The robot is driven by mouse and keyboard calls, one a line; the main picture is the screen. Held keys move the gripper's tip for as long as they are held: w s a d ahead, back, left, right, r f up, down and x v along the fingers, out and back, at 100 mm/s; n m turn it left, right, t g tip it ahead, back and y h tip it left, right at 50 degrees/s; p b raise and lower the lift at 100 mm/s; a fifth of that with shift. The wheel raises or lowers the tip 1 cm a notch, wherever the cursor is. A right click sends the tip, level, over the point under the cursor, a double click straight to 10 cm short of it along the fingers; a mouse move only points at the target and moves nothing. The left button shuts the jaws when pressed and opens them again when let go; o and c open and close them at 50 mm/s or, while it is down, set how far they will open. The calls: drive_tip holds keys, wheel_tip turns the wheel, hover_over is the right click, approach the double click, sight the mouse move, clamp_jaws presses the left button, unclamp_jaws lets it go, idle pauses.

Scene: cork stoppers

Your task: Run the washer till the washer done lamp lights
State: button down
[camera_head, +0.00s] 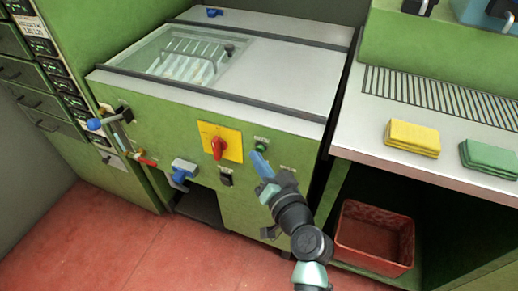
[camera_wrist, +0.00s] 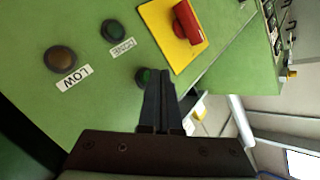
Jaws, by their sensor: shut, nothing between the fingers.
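The washer (camera_head: 280,165) is a green cabinet with a grey top and a glass window over a rack. On its front, a red rotary knob (camera_head: 217,148) sits on a yellow plate (camera_head: 234,136); the knob also shows in the wrist view (camera_wrist: 187,22). My gripper (camera_head: 258,157) is shut and empty, its fingertips (camera_wrist: 160,76) close to a green button (camera_wrist: 143,77). Whether they touch it I cannot tell. A dark green lamp (camera_wrist: 113,30) with a label that seems to read DONE looks unlit. An amber lamp (camera_wrist: 60,59) labelled LOW looks dull.
A black switch (camera_head: 225,176) and a blue-handled valve (camera_head: 182,172) are on the front, left of my gripper. A red bin (camera_head: 374,237) stands below.

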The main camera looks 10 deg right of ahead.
drive_tip(key=shift+s+a, duration=0.35)
drive_tip(key=shift+s, duration=0.05)
drive_tip(key=s+a, duration=0.1)
drive_tip(key=s, duration=0.1)
drive_tip(key=s+a+p, duration=0.1)
drive_tip(key=s+a, duration=0.1)
idle(0.5)
idle(0.6)
